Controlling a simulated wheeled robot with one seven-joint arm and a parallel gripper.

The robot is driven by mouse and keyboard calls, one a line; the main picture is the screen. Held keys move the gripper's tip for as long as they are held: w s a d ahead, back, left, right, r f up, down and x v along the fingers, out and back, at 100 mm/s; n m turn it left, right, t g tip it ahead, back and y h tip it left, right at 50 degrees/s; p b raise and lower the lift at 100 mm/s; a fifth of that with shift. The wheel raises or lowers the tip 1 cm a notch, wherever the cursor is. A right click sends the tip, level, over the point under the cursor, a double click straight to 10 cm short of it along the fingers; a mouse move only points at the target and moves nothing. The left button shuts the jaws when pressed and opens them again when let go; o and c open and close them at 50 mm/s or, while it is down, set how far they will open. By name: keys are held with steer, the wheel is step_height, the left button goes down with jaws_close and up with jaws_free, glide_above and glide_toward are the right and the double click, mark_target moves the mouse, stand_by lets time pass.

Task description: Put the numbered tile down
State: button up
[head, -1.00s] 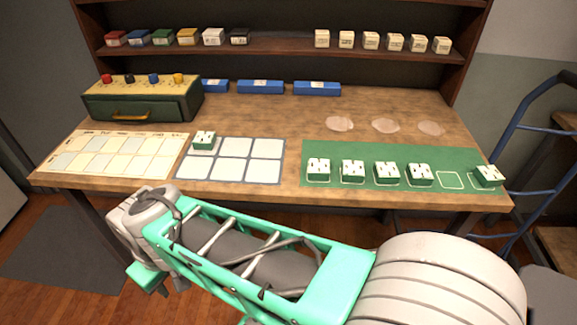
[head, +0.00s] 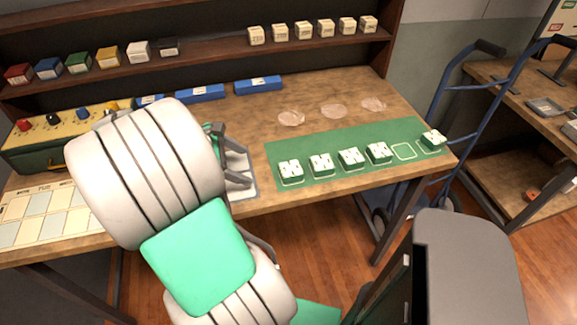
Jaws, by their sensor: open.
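Several numbered tiles with white tops and green sides stand on a green mat (head: 345,137). A row begins with a tile (head: 290,172) at its left end. An empty white-outlined square (head: 404,152) lies to the right of the row. Beyond it a separate tile (head: 433,139) sits at the mat's right end.
A shelf (head: 200,58) with coloured and pale blocks runs along the back. Blue trays (head: 258,84) and pale round spots (head: 333,111) lie on the wooden table. A blue hand truck (head: 447,105) stands at the right. A pale chart (head: 40,212) lies at the left.

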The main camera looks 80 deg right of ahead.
steer(key=g, duration=0.2)
glide_toward(289, 168)
steer(key=shift+s+d+f+n+y, duration=0.1)
steer(key=shift+d+f+n+y, duration=0.3)
steer(key=shift+f, duration=0.3)
steer(key=x, duration=0.4)
steer(key=b+x, duration=0.1)
steer(key=x, duration=0.3)
steer(key=shift+s+d+r, duration=0.15)
steer(key=shift+s+r, duration=0.05)
steer(key=shift+r, duration=0.05)
jaws_close()
steer(key=shift+r, duration=0.15)
